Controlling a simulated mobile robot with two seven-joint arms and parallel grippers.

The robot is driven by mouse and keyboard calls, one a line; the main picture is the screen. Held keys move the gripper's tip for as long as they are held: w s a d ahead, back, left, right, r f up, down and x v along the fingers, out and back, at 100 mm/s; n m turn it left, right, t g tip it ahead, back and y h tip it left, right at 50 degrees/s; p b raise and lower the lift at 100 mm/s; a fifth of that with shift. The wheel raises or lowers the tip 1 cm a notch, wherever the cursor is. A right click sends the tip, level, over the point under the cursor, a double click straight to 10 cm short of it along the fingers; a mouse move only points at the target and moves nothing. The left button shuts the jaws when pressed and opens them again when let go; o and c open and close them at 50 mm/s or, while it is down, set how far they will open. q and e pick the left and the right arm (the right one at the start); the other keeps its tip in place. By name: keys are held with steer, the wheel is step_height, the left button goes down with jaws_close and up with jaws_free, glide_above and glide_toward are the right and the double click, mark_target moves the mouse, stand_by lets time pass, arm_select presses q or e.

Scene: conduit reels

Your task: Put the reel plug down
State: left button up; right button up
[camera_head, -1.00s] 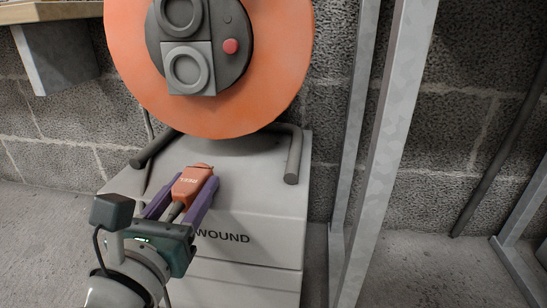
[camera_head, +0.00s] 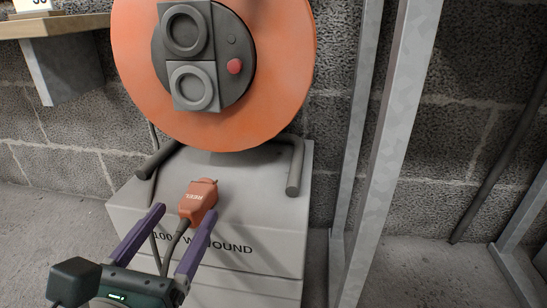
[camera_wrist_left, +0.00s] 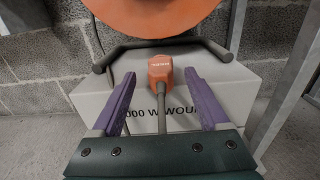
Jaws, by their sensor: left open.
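The orange reel plug (camera_head: 198,201) rests on the top of the grey block marked "WOUND" (camera_head: 286,215), with its dark cable running down toward my gripper. It also shows in the left wrist view (camera_wrist_left: 160,70), beyond and between the fingertips. My left gripper (camera_head: 182,213) is open, its two purple fingers apart on either side of the cable, behind the plug. In the left wrist view, the gripper (camera_wrist_left: 160,87) is empty, with the cable passing between its fingers. My right gripper is in neither view.
The large orange reel (camera_head: 283,70) with grey sockets and a red button stands just behind the plug. Dark bent bars (camera_head: 295,168) flank the block's top. A metal post (camera_head: 382,150) rises on the right, and a shelf (camera_head: 60,25) is at upper left.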

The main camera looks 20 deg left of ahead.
arm_select(q)
steer(key=p+v, duration=0.1)
steer(key=v, duration=0.5)
steer(key=s+a+f+n+g+y, duration=0.1)
steer(key=s+a+n+g+y, duration=0.25)
steer(key=n, duration=0.65)
steer(key=s+a+f+n+g+y, duration=0.1)
steer(key=a+n+g+y, duration=0.1)
steer(key=a+n+g, duration=0.5)
steer(key=s+d+r+n+g+h, duration=0.1)
steer(key=s+d+n+g+h, duration=0.2)
steer(key=d+n+h, duration=0.7)
steer(key=s+d+n, duration=0.2)
steer(key=d+n, duration=0.2)
steer(key=shift+s+r+p, duration=0.15)
steer(key=shift+r+p, duration=0.05)
steer(key=shift+p, duration=0.1)
step_height(320, 180, up, 110)
steer(key=p, duration=10.9)
steer(key=shift+p, duration=0.4)
